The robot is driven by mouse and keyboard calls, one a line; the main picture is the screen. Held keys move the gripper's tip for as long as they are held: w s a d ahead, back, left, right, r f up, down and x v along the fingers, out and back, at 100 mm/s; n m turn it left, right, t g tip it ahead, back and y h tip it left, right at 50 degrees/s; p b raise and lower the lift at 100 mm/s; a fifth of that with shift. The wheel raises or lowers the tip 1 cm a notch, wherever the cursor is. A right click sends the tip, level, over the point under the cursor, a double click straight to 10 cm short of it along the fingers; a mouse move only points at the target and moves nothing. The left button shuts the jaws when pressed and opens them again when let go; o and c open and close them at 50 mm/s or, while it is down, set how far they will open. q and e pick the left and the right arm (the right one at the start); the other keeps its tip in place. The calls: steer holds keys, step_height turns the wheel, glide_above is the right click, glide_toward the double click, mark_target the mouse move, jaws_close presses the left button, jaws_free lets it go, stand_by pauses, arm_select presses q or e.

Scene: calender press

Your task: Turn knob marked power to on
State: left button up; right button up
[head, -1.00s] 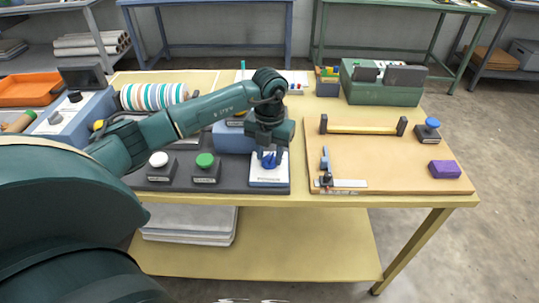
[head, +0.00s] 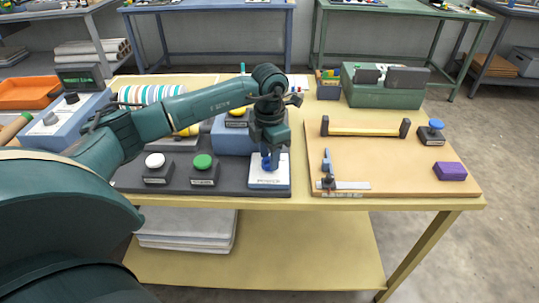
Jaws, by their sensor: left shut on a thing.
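The power knob (head: 266,165) is blue and sits on a white labelled plate (head: 270,182) at the front right corner of the dark panel (head: 230,184). The label is too small to read surely. My left gripper (head: 270,160) points straight down over the plate and is shut on the blue knob. The fingers hide much of the knob, so its pointer is hard to make out. A small dark display (head: 80,77) at the back left shows green lettering. My right gripper is not in view.
A white button (head: 155,161) and a green button (head: 203,162) stand left of the knob. A blue box (head: 228,138) with a yellow button stands behind. A wooden board (head: 400,165) with a bar, a purple block (head: 450,171) and a blue-topped button lies to the right.

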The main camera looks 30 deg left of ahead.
arm_select(q)
steer(key=shift+r, duration=0.1)
stand_by(0.4)
steer(key=o, duration=1)
step_height(320, 180, up, 13)
steer(key=shift+r+b, duration=0.1)
steer(key=shift+b, duration=0.2)
